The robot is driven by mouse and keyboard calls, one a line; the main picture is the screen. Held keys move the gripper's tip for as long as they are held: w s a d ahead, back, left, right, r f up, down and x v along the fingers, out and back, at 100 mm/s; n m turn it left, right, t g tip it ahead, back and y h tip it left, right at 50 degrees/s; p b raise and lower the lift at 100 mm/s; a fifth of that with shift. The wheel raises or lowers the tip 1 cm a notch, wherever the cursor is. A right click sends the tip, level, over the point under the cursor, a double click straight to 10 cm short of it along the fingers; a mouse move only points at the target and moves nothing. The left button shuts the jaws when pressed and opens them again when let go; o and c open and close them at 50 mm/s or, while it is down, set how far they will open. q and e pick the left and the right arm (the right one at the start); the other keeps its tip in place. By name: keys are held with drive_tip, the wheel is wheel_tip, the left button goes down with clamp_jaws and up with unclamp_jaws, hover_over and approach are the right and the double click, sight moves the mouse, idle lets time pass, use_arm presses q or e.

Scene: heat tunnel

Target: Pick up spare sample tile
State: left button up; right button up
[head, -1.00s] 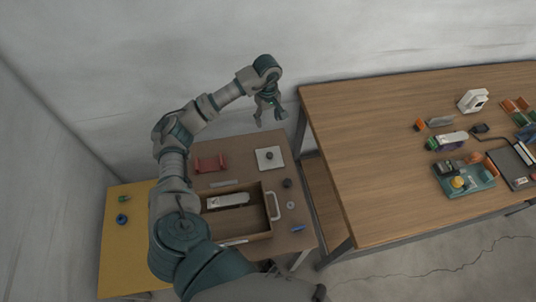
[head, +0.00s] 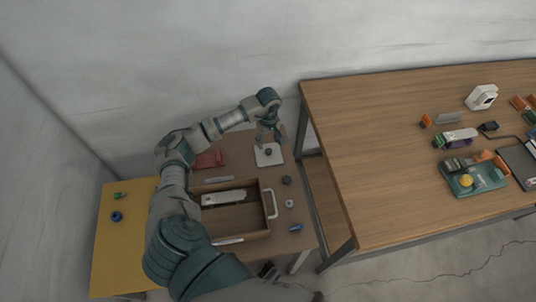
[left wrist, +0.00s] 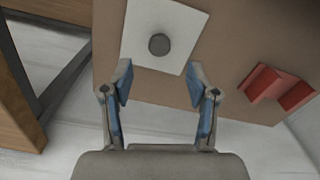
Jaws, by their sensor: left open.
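The spare sample tile appears to be the flat white square (head: 266,160) with a round dark knob on its middle. It lies on the small brown table. In the left wrist view the tile (left wrist: 140,58) is at the top, with the knob (left wrist: 159,44) just beyond the fingertips. My left gripper (head: 270,137) is open and empty, above the tile's far edge. In the left wrist view its fingers (left wrist: 160,78) are spread to either side of the tile's near part, and the knob lies between their lines. My right gripper is not in view.
A red holder (head: 208,159) lies left of the tile. A wooden tray (head: 238,220) with a white handle holds a pale device (head: 223,198). A dark knob-like piece (head: 287,180) and a ring (head: 289,203) lie nearby. The large wooden table (head: 385,150) stands at right.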

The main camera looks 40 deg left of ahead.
sight(269, 150)
use_arm(q)
drive_tip(key=shift+d+f, duration=0.2)
drive_tip(key=shift+f, duration=0.3)
drive_tip(key=shift+d+f, duration=0.2)
drive_tip(key=shift+f, duration=0.25)
drive_tip(key=f, duration=0.2)
drive_tip(key=a+f, duration=0.1)
drive_tip(key=f, duration=0.2)
drive_tip(key=shift+a+f, duration=0.2)
drive_tip(key=shift+f, duration=0.1)
drive_tip(key=shift+d+r, duration=0.15)
drive_tip(key=shift+d, duration=0.35)
drive_tip(key=c, duration=0.4)
drive_tip(key=shift+d+r, duration=0.1)
drive_tip(key=shift+d, duration=0.05)
clamp_jaws()
